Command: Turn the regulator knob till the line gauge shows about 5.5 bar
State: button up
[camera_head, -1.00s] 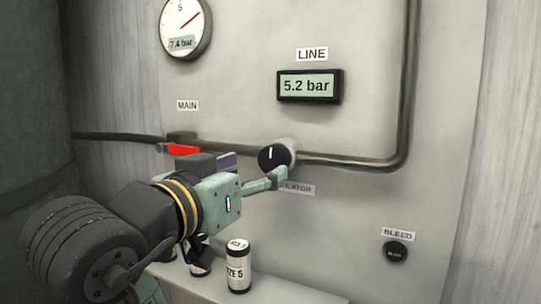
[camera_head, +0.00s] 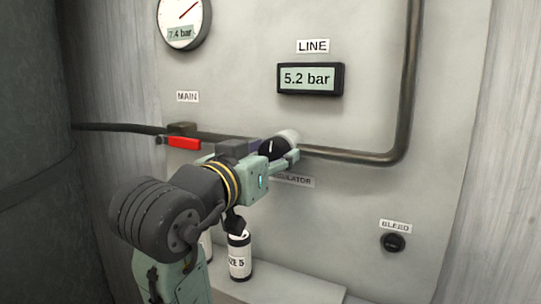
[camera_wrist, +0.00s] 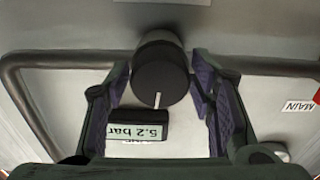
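The regulator knob (camera_head: 272,149) is a black round dial with a white pointer line, on a pale body on the panel pipe. In the head view its line stands nearly upright. The line gauge (camera_head: 310,79) reads 5.2 bar; it also shows upside down in the wrist view (camera_wrist: 140,132). My gripper (camera_head: 279,155) is at the knob, partly covering it in the head view. In the wrist view the knob (camera_wrist: 160,82) lies between the tips of my open fingers (camera_wrist: 162,62), with a narrow gap visible on each side. I see no firm contact.
The main gauge (camera_head: 184,22) reads 7.4 bar. A red lever (camera_head: 183,143) sits on the pipe to the left of the knob. A pipe (camera_head: 350,157) runs right and bends up. A labelled can (camera_head: 239,257) stands on the ledge below my gripper. The bleed button (camera_head: 393,243) is lower right.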

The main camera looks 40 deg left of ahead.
jog(key=c, duration=0.7)
jog(key=shift+f+m+b, duration=0.1)
jog(key=shift+m+b, duration=0.55)
jog(key=shift+m, duration=0.15)
jog(key=shift+c, duration=0.2)
jog(key=shift+m, duration=0.5)
jog(key=o, duration=1.2)
jog(key=shift+c, duration=0.2)
jog(key=v, duration=1.2)
jog(key=shift+a, duration=0.1)
